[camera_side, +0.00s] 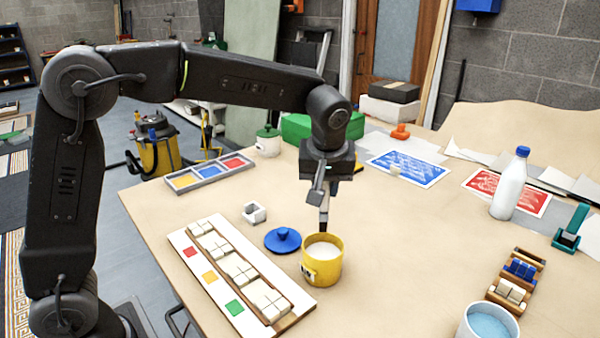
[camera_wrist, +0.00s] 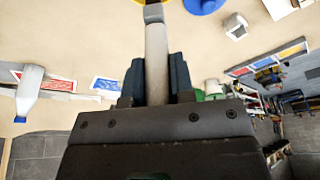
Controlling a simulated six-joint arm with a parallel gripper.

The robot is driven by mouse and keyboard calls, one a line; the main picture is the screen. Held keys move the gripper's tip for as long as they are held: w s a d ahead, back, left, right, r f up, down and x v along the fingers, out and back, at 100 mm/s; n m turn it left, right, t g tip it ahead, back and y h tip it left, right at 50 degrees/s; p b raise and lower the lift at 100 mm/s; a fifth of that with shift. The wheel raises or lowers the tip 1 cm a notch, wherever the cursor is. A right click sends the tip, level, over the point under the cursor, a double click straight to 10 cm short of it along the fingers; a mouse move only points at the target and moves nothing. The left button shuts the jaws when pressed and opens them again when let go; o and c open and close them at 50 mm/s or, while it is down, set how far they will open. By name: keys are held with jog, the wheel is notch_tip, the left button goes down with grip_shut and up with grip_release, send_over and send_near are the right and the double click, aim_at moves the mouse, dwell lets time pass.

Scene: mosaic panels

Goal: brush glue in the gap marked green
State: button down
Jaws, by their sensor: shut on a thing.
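My gripper (camera_side: 322,190) is shut on a brush (camera_side: 324,214), which points down at the yellow glue pot (camera_side: 322,270). White glue (camera_side: 322,251) fills the pot. The brush tip is at the pot's far rim; I cannot tell whether it touches the glue. The wrist view shows the pale brush handle (camera_wrist: 156,50) between my dark fingers. The mosaic panel (camera_side: 208,290) lies left of the pot, with groups of white tiles (camera_side: 240,268) in a row. Red, yellow and green squares mark its gaps; the green square (camera_side: 234,307) is nearest the camera.
A sectioned colour tray (camera_side: 208,175) is farther back. A white bottle (camera_side: 510,185), a tile rack (camera_side: 516,280) and a blue-filled cup (camera_side: 487,322) stand at the right.

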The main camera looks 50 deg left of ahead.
aim_at(325, 211)
jog(key=shift+d+f, duration=0.3)
jog(key=shift+f, duration=2.7)
jog(key=shift+a+f, duration=0.1)
jog(key=shift+f, duration=0.5)
jog(key=shift+r, duration=3.6)
